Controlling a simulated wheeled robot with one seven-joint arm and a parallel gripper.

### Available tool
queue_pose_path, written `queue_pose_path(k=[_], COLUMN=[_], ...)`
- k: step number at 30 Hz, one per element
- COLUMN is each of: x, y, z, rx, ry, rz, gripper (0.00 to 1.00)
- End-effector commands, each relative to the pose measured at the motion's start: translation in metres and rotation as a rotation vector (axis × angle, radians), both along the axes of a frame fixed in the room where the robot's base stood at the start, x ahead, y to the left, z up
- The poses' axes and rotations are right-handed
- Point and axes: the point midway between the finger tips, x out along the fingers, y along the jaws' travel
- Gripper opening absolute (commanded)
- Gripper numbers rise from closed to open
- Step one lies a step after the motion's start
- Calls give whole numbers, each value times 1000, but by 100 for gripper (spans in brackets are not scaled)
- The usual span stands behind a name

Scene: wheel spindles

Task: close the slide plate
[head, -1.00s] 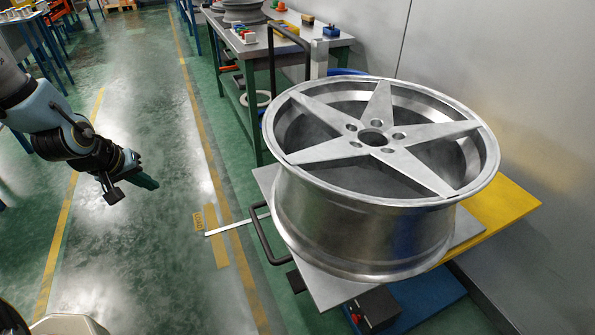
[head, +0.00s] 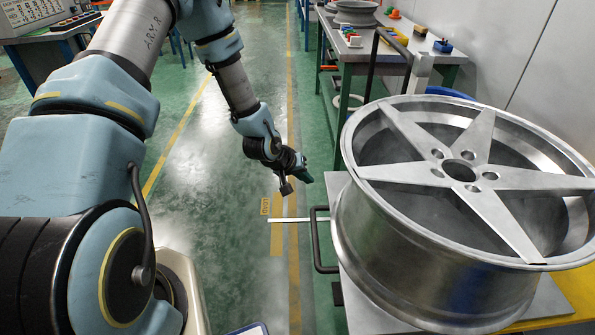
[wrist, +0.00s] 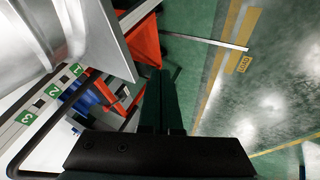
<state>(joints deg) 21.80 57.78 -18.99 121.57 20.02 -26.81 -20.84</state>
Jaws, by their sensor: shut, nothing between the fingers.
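The slide plate (head: 362,312) is a flat grey plate under a large silver five-spoke wheel (head: 440,240). A black bar handle (head: 317,240) stands out from its left edge. My gripper (head: 306,174) is shut and empty, pointing down and right, left of the wheel and beyond the handle in the head view. It looks apart from both. In the wrist view its dark green fingers (wrist: 163,80) lie together. The plate's grey edge (wrist: 105,38) and part of the wheel (wrist: 30,35) show at upper left there. The wheel hides most of the plate.
A white strip (head: 290,220) reaches left from the plate. A workbench (head: 345,60) with small coloured parts stands behind. The green floor aisle (head: 225,200) on the left is open. A grey wall (head: 530,50) bounds the right side.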

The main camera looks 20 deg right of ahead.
Motion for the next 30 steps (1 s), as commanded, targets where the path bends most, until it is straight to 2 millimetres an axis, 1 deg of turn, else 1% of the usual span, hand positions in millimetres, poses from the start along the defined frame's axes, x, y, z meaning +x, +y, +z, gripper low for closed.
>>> queue_pose_path(k=[1, 6, 10, 23, 26, 30], x=[-4, -9, -11, -12, -15, -24], y=[-9, -24, -28, -31, -39, -59], z=[4, 4, 3, 2, 2, 1], rx=[-1, -1, -1, -2, -2, -4], ry=[-2, -2, -2, -3, -3, -3], rz=[-6, -4, -1, -2, -5, -8], gripper=[0, 0, 0, 0, 0, 0])
